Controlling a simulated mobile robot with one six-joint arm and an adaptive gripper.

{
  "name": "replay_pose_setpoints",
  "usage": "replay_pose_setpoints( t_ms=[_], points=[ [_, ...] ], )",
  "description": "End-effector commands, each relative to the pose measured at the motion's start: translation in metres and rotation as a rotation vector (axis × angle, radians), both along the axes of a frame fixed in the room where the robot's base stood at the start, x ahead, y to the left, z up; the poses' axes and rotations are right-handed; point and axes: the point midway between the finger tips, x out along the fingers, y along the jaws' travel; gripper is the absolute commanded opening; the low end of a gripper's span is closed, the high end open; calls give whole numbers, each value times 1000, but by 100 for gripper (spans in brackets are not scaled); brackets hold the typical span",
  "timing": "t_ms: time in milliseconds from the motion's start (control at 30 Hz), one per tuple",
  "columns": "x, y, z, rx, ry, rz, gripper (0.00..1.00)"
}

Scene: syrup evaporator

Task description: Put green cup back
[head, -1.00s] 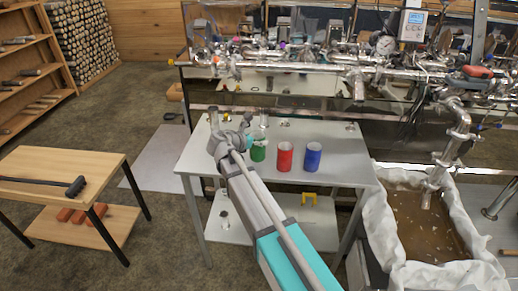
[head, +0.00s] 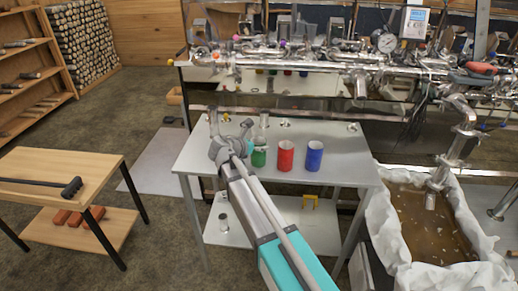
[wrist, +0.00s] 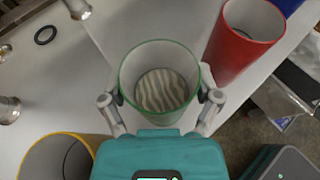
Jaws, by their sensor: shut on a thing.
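In the head view my gripper (head: 248,140) reaches the cup from the left. The cup's base is near the tabletop; I cannot tell whether it touches.
A red cup (head: 285,156) and a blue cup (head: 314,156) stand to the right. A yellow-rimmed cup (wrist: 50,150) shows close at lower left in the wrist view. A clear flask (head: 263,121) stands behind. The table's right part is free.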

Motion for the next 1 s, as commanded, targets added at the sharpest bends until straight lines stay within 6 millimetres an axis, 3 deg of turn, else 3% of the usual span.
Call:
replay_pose_setpoints(
  t_ms=[500, 533, 600, 633, 1000],
  points=[
    [0, 0, -4, 0, 0, 0, 25],
    [0, 0, -4, 0, 0, 0, 83],
    [0, 0, -3, 0, 0, 0, 96],
    [0, 0, -3, 0, 0, 0, 100],
    [0, 0, -3, 0, 0, 1, 100]
  ],
)
